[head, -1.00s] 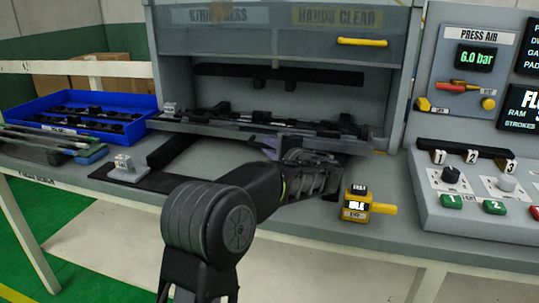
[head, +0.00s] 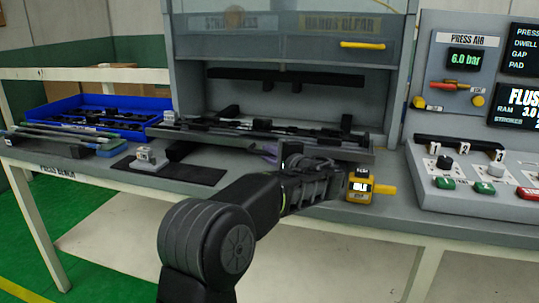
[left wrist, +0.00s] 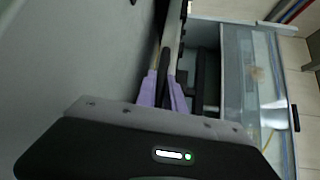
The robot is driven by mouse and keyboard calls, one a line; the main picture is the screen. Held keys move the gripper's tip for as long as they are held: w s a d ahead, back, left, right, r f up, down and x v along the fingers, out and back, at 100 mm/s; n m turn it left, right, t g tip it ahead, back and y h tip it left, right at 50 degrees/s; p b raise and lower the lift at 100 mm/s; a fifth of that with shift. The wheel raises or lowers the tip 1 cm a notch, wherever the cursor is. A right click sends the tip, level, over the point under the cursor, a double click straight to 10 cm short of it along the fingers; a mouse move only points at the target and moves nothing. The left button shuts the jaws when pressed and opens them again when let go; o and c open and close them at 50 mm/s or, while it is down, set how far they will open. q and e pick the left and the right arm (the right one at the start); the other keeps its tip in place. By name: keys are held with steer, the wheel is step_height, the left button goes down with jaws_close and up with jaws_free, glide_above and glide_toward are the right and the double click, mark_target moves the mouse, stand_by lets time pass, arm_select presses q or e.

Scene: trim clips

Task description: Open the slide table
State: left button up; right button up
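The slide table (head: 215,138) is a grey tray with a raised front edge, carrying several black clips, in the lower opening of the press. Its front stands out over the bench. My left gripper (head: 272,152) is at the middle of this front edge. In the left wrist view its purple fingers (left wrist: 164,92) lie on both sides of a dark handle bar (left wrist: 165,62) along the table's edge and appear closed on it. In the head view my own wrist hides most of the handle. My right gripper is not in view.
A yellow box marked IDLE (head: 361,186) stands on the bench close beside my left gripper. The press guard (head: 290,42) with a yellow handle is raised above the opening. A silver block on a black plate (head: 148,157) and a blue bin (head: 62,108) are at left; a control panel (head: 470,180) is at right.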

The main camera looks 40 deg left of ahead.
arm_select(q)
steer(key=o, duration=0.4)
steer(key=v, duration=0.7)
steer(key=shift+s+d, duration=0.15)
steer(key=shift+d, duration=0.2)
steer(key=shift+f, duration=0.1)
